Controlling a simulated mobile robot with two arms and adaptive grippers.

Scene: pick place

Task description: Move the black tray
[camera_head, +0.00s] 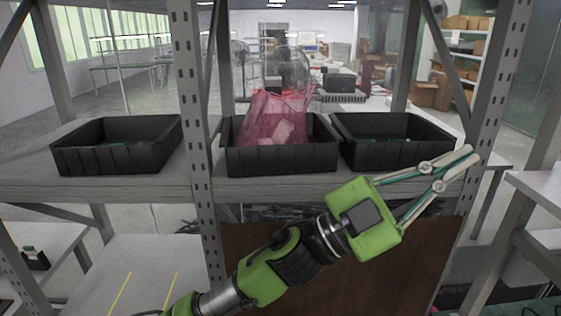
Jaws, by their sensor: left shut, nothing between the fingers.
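Three black trays stand side by side on a grey shelf (250,188). The middle tray (285,160) holds a pink translucent bag (270,115) with something pale inside. The right tray (375,154) has small green items low inside. My left gripper (472,153) is shut and empty. It points up and right, in front of the shelf edge by the right tray's right end, and touches no tray that I can make out. I cannot tell which tray is meant. My right gripper is not in view.
A perforated grey post (196,150) stands between the left and middle trays. Another post (487,100) stands right of the right tray. A brown panel (300,262) is below the shelf. A white table (535,190) stands at the right. Bare shelf shows in front of the left tray.

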